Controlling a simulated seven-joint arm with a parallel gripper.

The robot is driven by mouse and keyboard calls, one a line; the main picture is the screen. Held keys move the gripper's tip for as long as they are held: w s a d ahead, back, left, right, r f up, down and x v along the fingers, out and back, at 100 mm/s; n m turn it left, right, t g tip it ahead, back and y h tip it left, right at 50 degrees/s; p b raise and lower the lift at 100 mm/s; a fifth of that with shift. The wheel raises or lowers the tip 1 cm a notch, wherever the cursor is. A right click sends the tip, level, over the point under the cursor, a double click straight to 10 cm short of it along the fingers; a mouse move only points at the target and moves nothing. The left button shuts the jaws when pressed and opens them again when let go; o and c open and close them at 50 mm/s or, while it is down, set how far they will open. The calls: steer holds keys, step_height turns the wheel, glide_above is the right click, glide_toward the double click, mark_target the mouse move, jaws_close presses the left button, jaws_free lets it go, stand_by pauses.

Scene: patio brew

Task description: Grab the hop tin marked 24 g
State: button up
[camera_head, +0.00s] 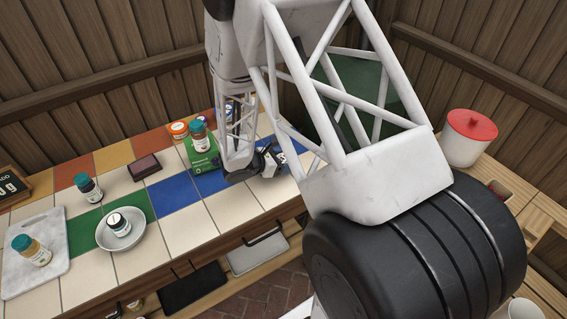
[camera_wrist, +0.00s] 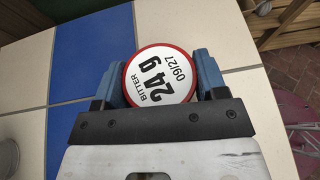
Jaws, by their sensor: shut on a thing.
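The hop tin marked 24 g (camera_wrist: 160,75) shows in the wrist view with a round white lid and red rim. The lid also reads BITTER and 09/27. My gripper (camera_wrist: 162,82) is shut on it, with a blue finger against each side. In the head view my gripper (camera_head: 270,160) is low over the right part of the tiled counter, and the tin shows there only as a small white patch beside the fingers. Whether the tin touches the counter is hard to tell.
A green box (camera_head: 202,155) with a teal-lidded jar (camera_head: 199,136) on top stands left of my gripper. An orange-lidded tin (camera_head: 178,130) is beside it. A bowl (camera_head: 112,240) holds another tin. A marble board (camera_head: 50,275) bears a jar (camera_head: 31,249). The counter's front edge is close.

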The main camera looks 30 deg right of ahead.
step_height(320, 180, up, 9)
steer(key=shift+r, duration=0.15)
stand_by(0.4)
